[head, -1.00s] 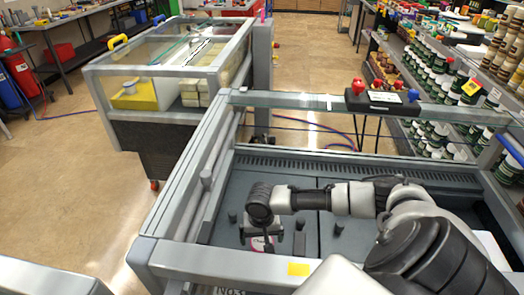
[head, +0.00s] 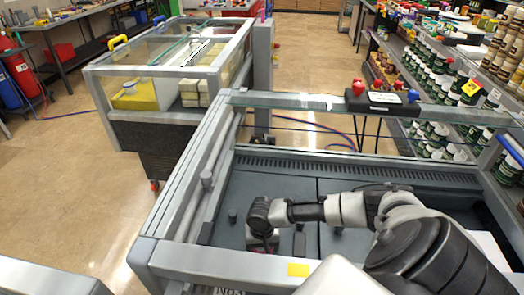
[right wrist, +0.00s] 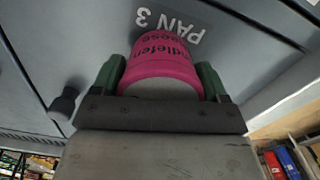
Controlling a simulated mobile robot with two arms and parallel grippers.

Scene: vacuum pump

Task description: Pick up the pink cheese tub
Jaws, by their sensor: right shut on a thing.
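The pink cheese tub (right wrist: 162,58) shows in the right wrist view, with dark lettering on its pink side. My right gripper (right wrist: 160,80) is shut on it, with one green finger on each side of the tub. In the head view my right gripper (head: 264,238) is down inside the grey-framed case, near its front left part. The tub is mostly hidden there behind the gripper and the case's front rail. I cannot tell whether the tub touches the case floor. My left gripper is not in view.
The case's front rail (head: 225,263) and left frame stand close around the gripper. Dark knobs stick up from the floor panels, one (right wrist: 64,103) left of the tub. A "PAN 3" label (right wrist: 170,22) lies beyond the tub. The right part of the case floor is mostly clear.

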